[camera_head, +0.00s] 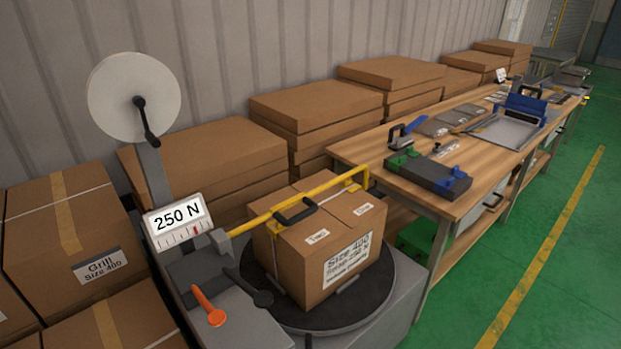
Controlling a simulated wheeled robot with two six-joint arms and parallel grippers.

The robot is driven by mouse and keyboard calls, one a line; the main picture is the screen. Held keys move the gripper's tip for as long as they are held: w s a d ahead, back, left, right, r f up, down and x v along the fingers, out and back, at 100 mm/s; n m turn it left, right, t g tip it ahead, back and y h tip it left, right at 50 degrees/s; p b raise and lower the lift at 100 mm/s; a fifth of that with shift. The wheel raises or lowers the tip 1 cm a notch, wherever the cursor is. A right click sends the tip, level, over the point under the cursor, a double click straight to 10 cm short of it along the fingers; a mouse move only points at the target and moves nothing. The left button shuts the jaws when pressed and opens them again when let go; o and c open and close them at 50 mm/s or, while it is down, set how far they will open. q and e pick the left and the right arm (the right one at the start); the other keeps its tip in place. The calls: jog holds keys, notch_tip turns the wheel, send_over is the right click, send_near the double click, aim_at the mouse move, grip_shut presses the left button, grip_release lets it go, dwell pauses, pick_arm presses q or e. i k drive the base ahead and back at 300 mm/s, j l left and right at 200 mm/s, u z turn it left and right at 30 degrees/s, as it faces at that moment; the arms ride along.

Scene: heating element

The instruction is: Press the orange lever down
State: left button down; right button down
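The orange lever (209,307) sits on the grey machine (240,325) at the lower left. Its narrow end points up and left, and its rounded end is lower and to the right. A black handle (249,287) is just right of it on the same machine. Above the lever is a white gauge (179,220) reading 250 N. Neither of my grippers shows in this view.
A carton (320,253) stands on the black round turntable (375,303), under a yellow bar (290,207). A white roll (115,92) rises behind. Stacked cartons (70,225) fill the left. A wooden workbench (370,150) with tools is at right; green floor (540,240) is clear.

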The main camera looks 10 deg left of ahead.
aim_at(216, 317)
jog(key=k+j+z, duration=0.1)
jog(key=k+j, duration=0.55)
jog(key=k, duration=0.2)
